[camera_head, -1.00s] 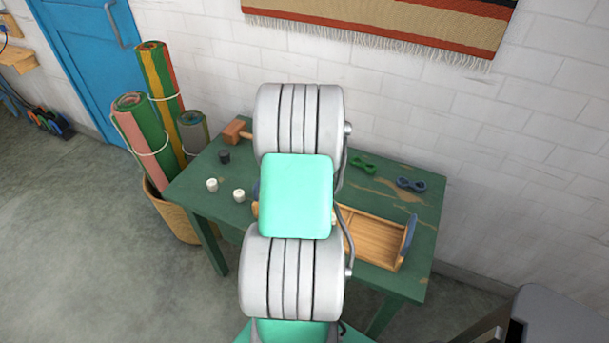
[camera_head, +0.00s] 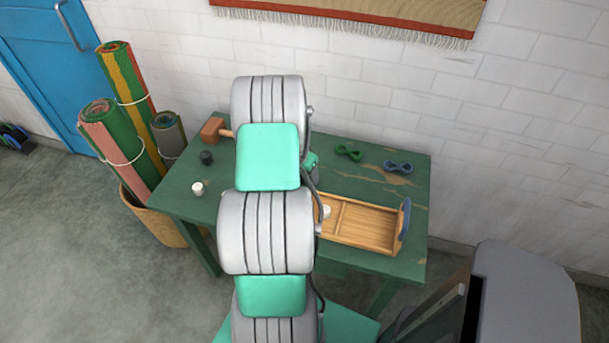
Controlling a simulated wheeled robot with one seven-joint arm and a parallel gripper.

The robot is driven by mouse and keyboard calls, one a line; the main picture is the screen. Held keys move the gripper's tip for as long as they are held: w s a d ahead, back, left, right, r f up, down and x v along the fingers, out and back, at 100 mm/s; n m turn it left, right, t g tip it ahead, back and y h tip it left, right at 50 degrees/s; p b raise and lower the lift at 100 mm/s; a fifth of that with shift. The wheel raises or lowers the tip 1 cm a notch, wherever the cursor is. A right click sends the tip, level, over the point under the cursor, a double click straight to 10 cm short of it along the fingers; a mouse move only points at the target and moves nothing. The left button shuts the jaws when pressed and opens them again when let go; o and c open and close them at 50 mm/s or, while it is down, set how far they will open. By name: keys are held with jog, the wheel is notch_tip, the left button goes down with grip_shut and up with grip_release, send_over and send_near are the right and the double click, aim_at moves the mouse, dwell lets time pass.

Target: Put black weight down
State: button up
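A small black weight (camera_head: 206,157) stands on the green table (camera_head: 180,203), at its left end near a wooden mallet. A white weight (camera_head: 197,188) stands in front of it. A shallow wooden tray (camera_head: 360,225) with a blue end lies on the table's right half. A small pale object (camera_head: 325,211) shows at the tray's left part, beside my arm; I cannot tell what it is. My arm's links cover the middle of the table and the tray's left end. My gripper is hidden, so its hold and its distance to the black weight do not show.
The mallet (camera_head: 212,130) lies at the back left. Green (camera_head: 348,153) and blue (camera_head: 398,167) wool skeins lie at the back right. A basket (camera_head: 160,222) of rolled rugs stands left of the table. A white wall is behind.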

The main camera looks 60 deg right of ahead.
grip_shut()
dwell(0.6)
